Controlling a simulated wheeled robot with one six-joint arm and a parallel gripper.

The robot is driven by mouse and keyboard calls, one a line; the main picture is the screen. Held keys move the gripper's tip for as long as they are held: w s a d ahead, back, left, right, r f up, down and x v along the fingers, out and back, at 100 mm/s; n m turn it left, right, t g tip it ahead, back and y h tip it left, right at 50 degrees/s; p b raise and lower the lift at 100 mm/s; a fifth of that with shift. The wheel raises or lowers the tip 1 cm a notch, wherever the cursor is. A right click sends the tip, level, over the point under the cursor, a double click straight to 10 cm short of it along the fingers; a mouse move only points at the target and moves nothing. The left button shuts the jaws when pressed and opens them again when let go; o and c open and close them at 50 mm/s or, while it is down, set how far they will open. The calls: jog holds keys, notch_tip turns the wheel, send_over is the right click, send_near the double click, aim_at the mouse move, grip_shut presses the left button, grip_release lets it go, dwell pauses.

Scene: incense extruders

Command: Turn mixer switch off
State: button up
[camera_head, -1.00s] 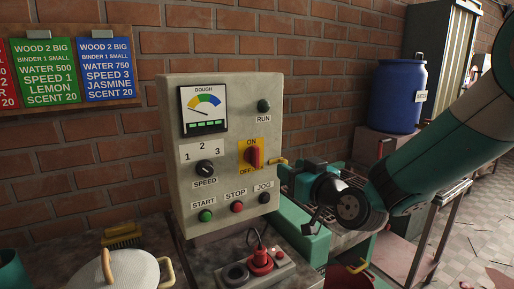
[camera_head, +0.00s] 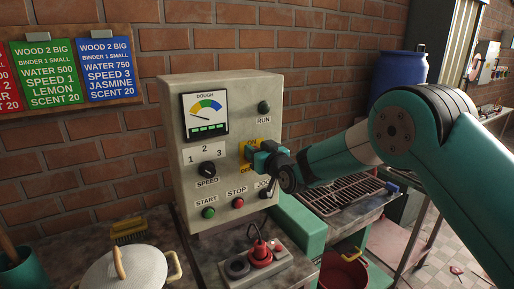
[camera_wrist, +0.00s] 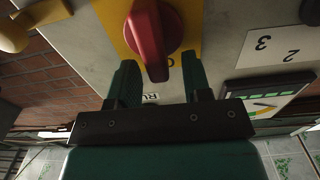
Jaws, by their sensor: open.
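The mixer switch is a red knob (camera_wrist: 152,38) on a yellow plate (camera_wrist: 190,28), marked ON and OFF, on the control panel. In the wrist view its handle is nearly upright in the picture and points toward the partly hidden ON lettering. In the head view the yellow plate (camera_head: 246,146) shows only in part, and my gripper hides the red knob. My gripper (camera_head: 258,160) is at the switch, its green fingers open. In the wrist view my gripper (camera_wrist: 158,66) has one finger on each side of the handle's end; I cannot tell whether they touch it.
The grey panel box (camera_head: 215,100) also carries a gauge (camera_head: 206,112), a speed dial (camera_head: 208,169), a green RUN lamp (camera_head: 264,107) and start, stop and jog buttons below. A red plug (camera_head: 260,255) sits below the box. A lidded pot (camera_head: 125,272) stands at lower left.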

aim_at(243, 157)
jog(key=shift+c, duration=0.4)
grip_shut()
jog(key=shift+f+b, duration=0.15)
jog(key=shift+b, duration=0.3)
jog(key=shift+a+f+n+b, duration=0.15)
jog(key=shift+n+b, duration=0.45)
jog(key=shift+b, duration=0.35)
jog(key=shift+s+a+f+n+b, duration=0.25)
jog(key=shift+a+f+n+b, duration=0.15)
jog(key=shift+n+b, duration=2.75)
jog(key=shift+s+a+f+n+b, duration=0.35)
jog(key=shift+n+b, duration=2.05)
jog(key=shift+b, duration=1.55)
jog(key=shift+s+a+f+n+b, duration=0.25)
jog(key=shift+f+n+b, duration=0.2)
jog(key=shift+n+b, duration=2.7)
jog(key=shift+b, duration=0.45)
